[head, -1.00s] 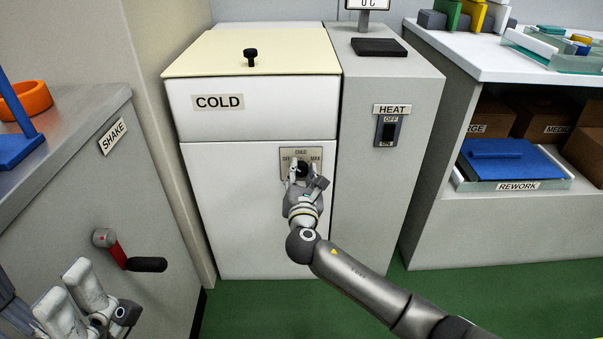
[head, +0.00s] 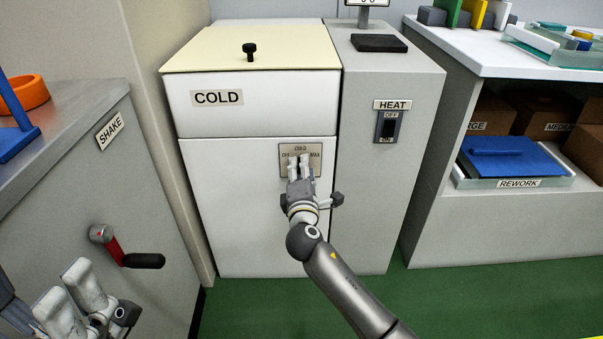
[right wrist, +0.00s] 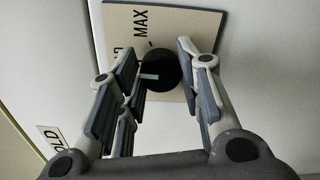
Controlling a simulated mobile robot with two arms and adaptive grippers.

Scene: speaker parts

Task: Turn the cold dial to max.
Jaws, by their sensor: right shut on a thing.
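The cold dial is a black round knob (right wrist: 164,70) with a white pointer mark, on a tan plate (head: 313,150) on the white COLD cabinet. In the head view my right gripper (head: 300,166) hides it. In the right wrist view my right gripper's fingers (right wrist: 163,82) lie on both sides of the knob, shut on it.
The HEAT switch (head: 389,127) is on the grey cabinet to the right. The SHAKE bench (head: 60,190) with its red crank (head: 112,246) stands at the left. A shelf (head: 500,225) holds a blue REWORK tray (head: 500,155). The green floor (head: 270,305) is open in front.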

